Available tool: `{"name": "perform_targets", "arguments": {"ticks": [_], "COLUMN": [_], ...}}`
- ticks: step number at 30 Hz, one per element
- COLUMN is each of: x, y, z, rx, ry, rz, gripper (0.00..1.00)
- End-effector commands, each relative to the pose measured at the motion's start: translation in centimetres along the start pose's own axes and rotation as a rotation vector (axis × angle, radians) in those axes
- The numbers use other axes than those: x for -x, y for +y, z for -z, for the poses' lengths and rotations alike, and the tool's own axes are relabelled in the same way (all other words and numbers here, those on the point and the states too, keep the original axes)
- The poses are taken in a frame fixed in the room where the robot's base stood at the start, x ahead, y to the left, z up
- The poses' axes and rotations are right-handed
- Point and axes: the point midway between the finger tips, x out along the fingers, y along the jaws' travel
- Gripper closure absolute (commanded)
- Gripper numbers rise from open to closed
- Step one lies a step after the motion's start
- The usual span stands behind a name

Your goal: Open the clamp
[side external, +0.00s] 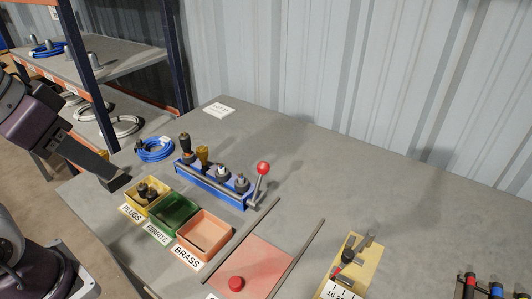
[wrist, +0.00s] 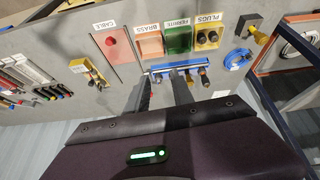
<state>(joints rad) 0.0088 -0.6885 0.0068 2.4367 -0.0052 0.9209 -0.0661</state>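The clamp is a blue rack (side external: 212,187) on the grey table, with a grey bar along its front and several plug-like parts standing in it. Its lever rises at the right end, topped by a red ball (side external: 263,168). In the side view my gripper (side external: 118,183) is left of the rack, near the yellow bin, apart from the lever.
Yellow PLUGS (side external: 134,201), green FERRITE (side external: 174,214) and orange BRASS (side external: 204,235) bins stand before the rack; dark parts lie in the yellow one. A blue cable coil (side external: 155,149) lies behind. A red pad (side external: 250,265) and yellow fixture (side external: 362,262) are right. The back table is mostly clear.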

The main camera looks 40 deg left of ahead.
Motion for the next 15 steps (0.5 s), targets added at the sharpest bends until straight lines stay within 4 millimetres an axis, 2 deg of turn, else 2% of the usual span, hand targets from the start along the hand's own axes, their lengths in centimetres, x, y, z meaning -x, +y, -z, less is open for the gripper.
{"name": "perform_targets", "arguments": {"ticks": [1, 2, 3, 4, 7, 9, 11, 12, 15], "x": [0.2, 0.3, 0.1, -0.3, -3.1, -6.3, -9.7, -12.1, -17.9], "y": [0.3, 0.6, 1.0, 1.4, 2.8, 3.9, 5.0, 5.7, 7.5], "z": [2.3, 4.1, 6.8, 8.9, 15.6, 19.5, 22.2, 23.5, 25.4], "rx": [0.075, 0.144, 0.249, 0.336, 0.62, 0.812, 0.968, 1.064, 1.262], "ry": [-0.028, -0.052, -0.088, -0.117, -0.207, -0.261, -0.299, -0.319, -0.345], "rz": [-0.008, -0.012, -0.015, -0.012, 0.025, 0.073, 0.127, 0.167, 0.266], "gripper": [0.83, 0.89, 0.97, 1.0, 1.0, 1.0, 1.0, 1.0, 1.0]}}
